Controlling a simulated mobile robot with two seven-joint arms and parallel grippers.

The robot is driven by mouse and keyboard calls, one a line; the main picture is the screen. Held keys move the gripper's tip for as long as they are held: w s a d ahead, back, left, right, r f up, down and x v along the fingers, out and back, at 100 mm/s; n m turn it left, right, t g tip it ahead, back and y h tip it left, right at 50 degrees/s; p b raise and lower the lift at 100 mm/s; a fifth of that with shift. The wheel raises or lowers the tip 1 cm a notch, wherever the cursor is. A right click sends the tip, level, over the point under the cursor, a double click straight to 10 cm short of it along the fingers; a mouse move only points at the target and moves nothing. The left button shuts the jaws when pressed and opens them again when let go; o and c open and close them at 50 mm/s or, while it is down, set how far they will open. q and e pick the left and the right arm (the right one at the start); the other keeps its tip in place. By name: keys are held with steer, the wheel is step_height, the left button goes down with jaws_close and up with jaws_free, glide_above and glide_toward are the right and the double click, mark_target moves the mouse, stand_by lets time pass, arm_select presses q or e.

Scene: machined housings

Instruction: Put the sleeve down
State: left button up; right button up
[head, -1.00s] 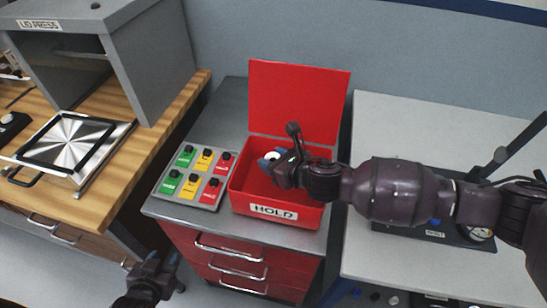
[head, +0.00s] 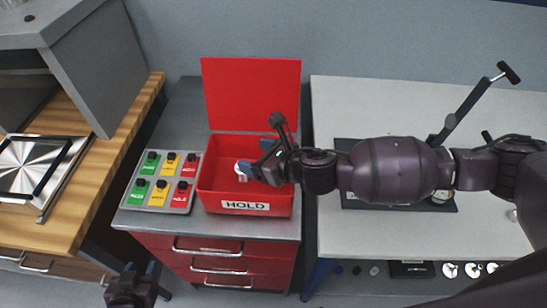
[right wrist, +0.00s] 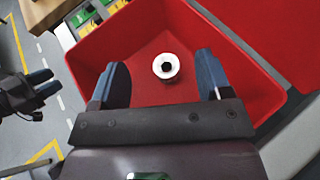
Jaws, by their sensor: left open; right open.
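The sleeve (head: 241,171) is a small white ring with a dark bore. In the right wrist view the sleeve (right wrist: 166,66) shows end-on against the red floor of the HOLD box (head: 246,208), just beyond my fingertips. My right gripper (head: 255,162) is over the box with its fingers apart; in the right wrist view the gripper (right wrist: 162,78) has clear gaps on both sides of the sleeve. My left gripper (head: 136,274) is empty and open, low in front of the cabinet. It also shows in the right wrist view (right wrist: 40,84).
The box's red lid (head: 252,95) stands open behind it. A button panel (head: 160,182) with green, yellow and red blocks lies to its left. A wooden bench with a metal plate (head: 38,165) is further left. A lever fixture (head: 470,112) stands on the right table.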

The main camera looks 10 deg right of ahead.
steer(key=v, duration=0.5)
steer(key=shift+s+d+r, duration=0.1)
stand_by(0.4)
